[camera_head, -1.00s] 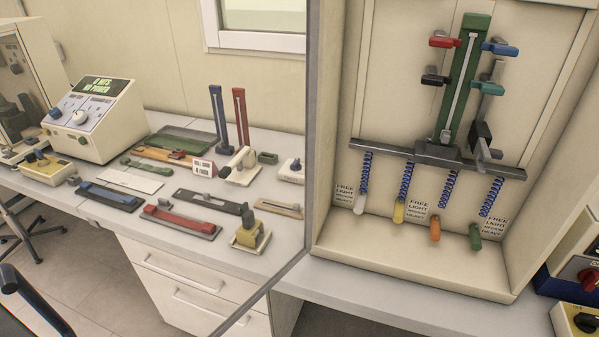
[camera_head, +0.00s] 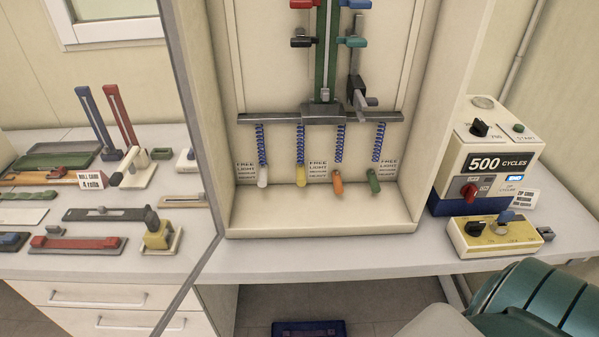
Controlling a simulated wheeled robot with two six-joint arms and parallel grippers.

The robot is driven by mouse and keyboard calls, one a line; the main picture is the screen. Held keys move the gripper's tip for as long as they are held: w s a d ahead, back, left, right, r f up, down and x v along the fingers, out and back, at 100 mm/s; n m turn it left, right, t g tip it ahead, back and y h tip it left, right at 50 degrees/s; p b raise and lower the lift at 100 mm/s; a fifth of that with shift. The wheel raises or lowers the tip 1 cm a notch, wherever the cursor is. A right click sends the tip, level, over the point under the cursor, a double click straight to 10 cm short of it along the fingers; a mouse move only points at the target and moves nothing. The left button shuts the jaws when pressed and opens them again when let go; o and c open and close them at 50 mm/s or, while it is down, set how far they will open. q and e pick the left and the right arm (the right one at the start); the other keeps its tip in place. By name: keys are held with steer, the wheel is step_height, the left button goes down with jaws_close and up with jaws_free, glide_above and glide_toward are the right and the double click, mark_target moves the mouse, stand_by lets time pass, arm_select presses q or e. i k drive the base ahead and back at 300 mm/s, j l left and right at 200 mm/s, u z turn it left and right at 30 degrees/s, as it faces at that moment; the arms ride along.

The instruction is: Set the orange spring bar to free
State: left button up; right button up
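The orange spring bar (camera_head: 337,183) hangs at the bottom of a blue coil spring (camera_head: 339,143), third from the left in the open cream cabinet (camera_head: 325,221). Beside it are a white bar (camera_head: 262,177), a yellow bar (camera_head: 300,174) and a green bar (camera_head: 374,182), each below its own spring. A printed scale (camera_head: 318,172) reading FREE at its top, with LIGHT and smaller lines below, stands just left of the orange bar. The orange bar's exact setting is too small to tell. Neither gripper is in view.
The cabinet's side walls flank the bars; its front is open. At right stand a 500 CYCLES machine (camera_head: 490,163) and a yellow control box (camera_head: 492,238). A rounded teal object (camera_head: 535,298) fills the lower right corner. Tools crowd the left counter.

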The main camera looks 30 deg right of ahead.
mark_target(338, 185)
steer(key=z, duration=1.3)
